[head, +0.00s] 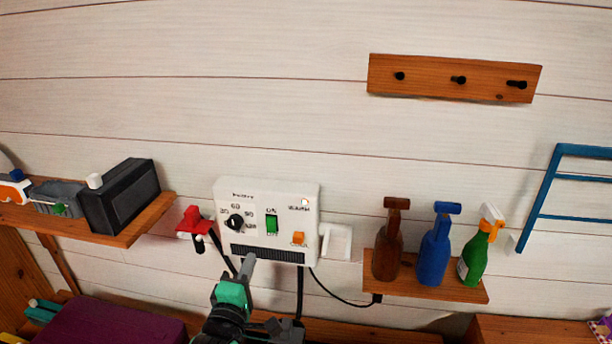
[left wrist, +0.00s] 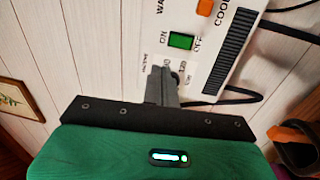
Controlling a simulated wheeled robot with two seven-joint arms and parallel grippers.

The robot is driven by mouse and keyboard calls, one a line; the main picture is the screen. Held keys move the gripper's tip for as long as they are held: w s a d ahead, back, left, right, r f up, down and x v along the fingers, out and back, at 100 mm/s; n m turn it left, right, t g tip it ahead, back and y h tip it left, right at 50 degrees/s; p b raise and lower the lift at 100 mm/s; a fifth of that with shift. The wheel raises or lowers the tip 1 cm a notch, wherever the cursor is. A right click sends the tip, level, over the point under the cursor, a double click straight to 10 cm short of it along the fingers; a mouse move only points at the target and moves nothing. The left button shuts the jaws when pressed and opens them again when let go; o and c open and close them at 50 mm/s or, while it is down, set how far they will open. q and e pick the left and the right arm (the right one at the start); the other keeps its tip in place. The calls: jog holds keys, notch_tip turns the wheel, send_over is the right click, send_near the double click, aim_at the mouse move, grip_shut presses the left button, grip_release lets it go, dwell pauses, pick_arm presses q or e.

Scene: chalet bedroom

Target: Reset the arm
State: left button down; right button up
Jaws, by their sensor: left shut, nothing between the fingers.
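My left gripper (head: 248,262) is in front of the lower edge of a white wall control panel (head: 260,192) in the head view. Its fingers are together with nothing between them. In the left wrist view, the shut fingers (left wrist: 162,78) cover part of the panel's dial area, beside a green switch (left wrist: 181,40). The panel carries a black dial (head: 235,222), the green switch (head: 271,224), an orange button (head: 298,238) and a dark vent grille (head: 267,253). I cannot tell whether the fingers touch the panel. My right gripper is not in view.
A shelf (head: 130,232) with a black box (head: 122,196) is at left. A red object (head: 193,222) hangs beside the panel. A small shelf (head: 430,287) holds brown, blue and green spray bottles at right. A peg rack (head: 440,80) and blue rail (head: 560,200) are on the wall. Cables hang below the panel.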

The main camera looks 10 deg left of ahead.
pick_arm(q)
jog(key=s+a+f+m+g, duration=0.2)
jog(key=s+f+m+g, duration=0.75)
jog(key=s, duration=0.55)
jog(key=s+a+f+m+g, duration=0.2)
jog(key=s+f+m+g, duration=0.5)
jog(key=s+f+m, duration=0.5)
notch_tip(320, 180, down, 30)
jog(key=s+n, duration=0.2)
jog(key=s, duration=0.1)
jog(key=s+a+f+g, duration=0.2)
jog(key=s+a+f, duration=0.1)
jog(key=s+f, duration=1.6)
jog(key=shift+f+y, duration=0.3)
jog(key=shift+f, duration=0.55)
